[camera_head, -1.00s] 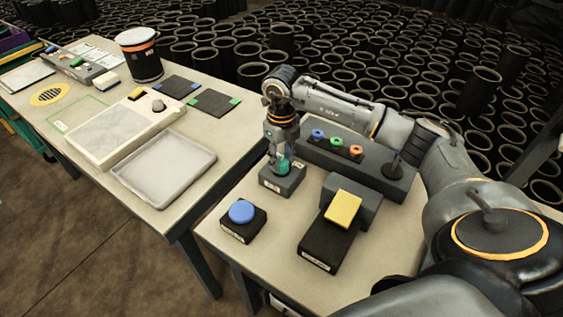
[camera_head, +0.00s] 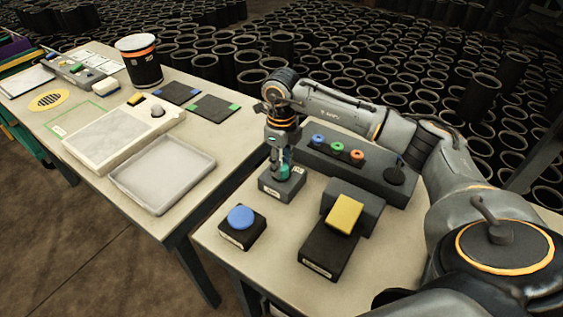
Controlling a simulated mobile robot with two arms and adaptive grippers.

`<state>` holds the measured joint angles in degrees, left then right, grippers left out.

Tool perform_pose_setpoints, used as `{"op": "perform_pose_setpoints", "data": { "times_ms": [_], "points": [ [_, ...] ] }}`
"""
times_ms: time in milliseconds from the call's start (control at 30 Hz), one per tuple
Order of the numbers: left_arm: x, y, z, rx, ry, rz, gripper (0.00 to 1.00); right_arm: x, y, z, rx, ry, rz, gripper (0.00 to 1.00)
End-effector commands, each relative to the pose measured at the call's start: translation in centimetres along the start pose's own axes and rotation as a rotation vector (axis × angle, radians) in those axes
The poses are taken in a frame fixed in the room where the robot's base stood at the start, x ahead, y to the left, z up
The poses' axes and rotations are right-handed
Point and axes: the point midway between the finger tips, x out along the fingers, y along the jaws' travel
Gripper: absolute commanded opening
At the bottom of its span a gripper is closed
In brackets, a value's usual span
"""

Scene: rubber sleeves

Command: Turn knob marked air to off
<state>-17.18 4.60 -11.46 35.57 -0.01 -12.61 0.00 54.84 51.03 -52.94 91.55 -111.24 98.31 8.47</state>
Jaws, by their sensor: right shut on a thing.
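A small dark grey box (camera_head: 281,190) with a pale label sits on the near table, at its far left part. A teal knob (camera_head: 285,171) stands on its top, partly hidden by my gripper. The label is too small to read, so I cannot tell the marked air and off positions. My right gripper (camera_head: 279,166) points down from above and is shut on the teal knob. My left gripper is not in view.
Close behind the knob box is a long dark panel (camera_head: 376,183) with blue, green and red rings and a lever. A blue button box (camera_head: 241,225) and a yellow-topped pedal (camera_head: 344,215) stand in front. A second table (camera_head: 195,140) at left holds trays and a canister.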

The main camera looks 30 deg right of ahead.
Motion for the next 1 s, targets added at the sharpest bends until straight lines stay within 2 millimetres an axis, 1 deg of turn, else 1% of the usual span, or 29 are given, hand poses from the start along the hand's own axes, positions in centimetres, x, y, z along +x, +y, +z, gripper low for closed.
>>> {"op": "perform_pose_setpoints", "data": {
  "times_ms": [33, 67, 100, 133, 400, 533, 667, 900, 1000],
  "points": [
    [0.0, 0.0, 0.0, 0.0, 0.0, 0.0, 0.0, 0.0, 0.0, 0.0, -0.001, 0.001, 0.0, 0.42],
    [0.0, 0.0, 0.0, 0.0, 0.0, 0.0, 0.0, 0.1, 0.0, 0.0, -0.001, 0.001, 0.0, 0.49],
    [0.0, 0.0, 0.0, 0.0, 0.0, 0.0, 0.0, 0.0, 0.0, 0.0, -0.001, 0.001, 0.0, 0.57],
    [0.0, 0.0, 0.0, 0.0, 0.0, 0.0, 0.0, 0.0, 0.0, 0.0, 0.0, 0.001, 0.0, 0.59],
    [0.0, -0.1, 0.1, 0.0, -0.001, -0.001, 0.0, 0.0, 0.0, 0.0, 0.001, 0.001, 0.0, 0.59],
    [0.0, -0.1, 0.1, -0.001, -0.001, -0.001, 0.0, -0.8, 0.0, 0.1, 0.001, -0.002, 0.0, 0.59],
    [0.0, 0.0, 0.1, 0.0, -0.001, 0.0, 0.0, -3.0, -0.1, 0.1, 0.001, -0.004, -0.002, 0.59],
    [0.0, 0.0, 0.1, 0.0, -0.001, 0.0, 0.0, -8.2, 0.0, 0.1, 0.0, -0.004, -0.002, 0.59],
    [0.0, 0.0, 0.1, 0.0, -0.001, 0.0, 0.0, -9.9, 0.0, 0.1, 0.0, -0.003, 0.0, 0.59]
  ]
}}
